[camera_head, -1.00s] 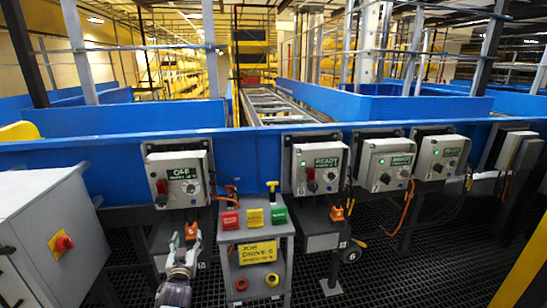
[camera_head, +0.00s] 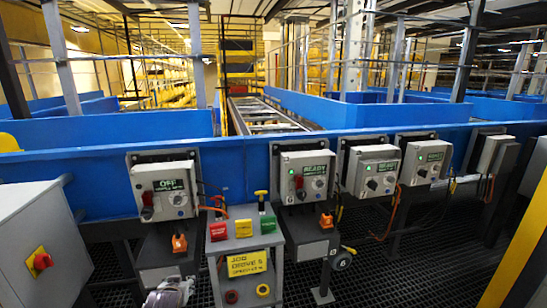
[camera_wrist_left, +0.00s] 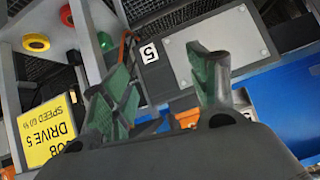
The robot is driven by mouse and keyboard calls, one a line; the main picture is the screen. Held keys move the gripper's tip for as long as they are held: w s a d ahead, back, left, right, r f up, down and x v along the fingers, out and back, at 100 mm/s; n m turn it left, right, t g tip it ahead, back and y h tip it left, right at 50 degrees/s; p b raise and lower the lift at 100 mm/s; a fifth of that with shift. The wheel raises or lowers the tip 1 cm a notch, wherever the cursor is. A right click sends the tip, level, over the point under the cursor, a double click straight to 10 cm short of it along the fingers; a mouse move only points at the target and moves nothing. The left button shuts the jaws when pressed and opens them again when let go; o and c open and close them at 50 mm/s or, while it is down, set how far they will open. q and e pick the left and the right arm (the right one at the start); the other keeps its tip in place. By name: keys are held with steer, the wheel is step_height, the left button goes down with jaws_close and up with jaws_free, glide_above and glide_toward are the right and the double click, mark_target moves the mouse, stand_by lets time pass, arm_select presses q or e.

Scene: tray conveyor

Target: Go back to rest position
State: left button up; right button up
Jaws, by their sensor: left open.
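My left gripper (camera_head: 172,290) is at the bottom edge of the head view, in front of and below the control box marked OFF (camera_head: 164,190). Most of that arm is cut off by the frame. In the left wrist view its green-padded fingers (camera_wrist_left: 163,92) stand apart with nothing between them. The fingers appear in front of a grey plate labelled 5 (camera_wrist_left: 215,50) and the blue conveyor wall (camera_wrist_left: 285,95). My right gripper is not in the head view.
A pedestal with red, yellow and green buttons (camera_head: 243,228) and a yellow job sign (camera_head: 247,263) stands right of my gripper. Several control boxes line the blue wall (camera_head: 90,165). A grey cabinet (camera_head: 35,235) with a red knob stands at left. Dark grating covers the floor.

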arm_select(q)
steer(key=s+d+f+m+g+h, duration=0.2)
steer(key=s+d+f, duration=0.2)
steer(key=s+d, duration=0.25)
steer(key=s+d+f+m+g+h, duration=0.1)
steer(key=s+d+f+g+h, duration=0.15)
steer(key=s+d, duration=0.4)
steer(key=s+f+g+p, duration=0.2)
steer(key=s+f+p, duration=0.3)
steer(key=s+f, duration=0.4)
steer(key=s+f+g+p, duration=0.2)
steer(key=s+f+p, duration=0.35)
steer(key=s, duration=0.55)
steer(key=s+a+y+p, duration=0.1)
steer(key=s+a+p, duration=0.3)
steer(key=s+p, duration=0.6)
steer(key=s+a+p, duration=0.3)
steer(key=s+p, duration=0.8)
steer(key=p, duration=0.2)
steer(key=shift+s+a+f+m+y, duration=0.15)
steer(key=shift+a+f+m+y, duration=0.2)
steer(key=shift+a+f+m, duration=0.05)
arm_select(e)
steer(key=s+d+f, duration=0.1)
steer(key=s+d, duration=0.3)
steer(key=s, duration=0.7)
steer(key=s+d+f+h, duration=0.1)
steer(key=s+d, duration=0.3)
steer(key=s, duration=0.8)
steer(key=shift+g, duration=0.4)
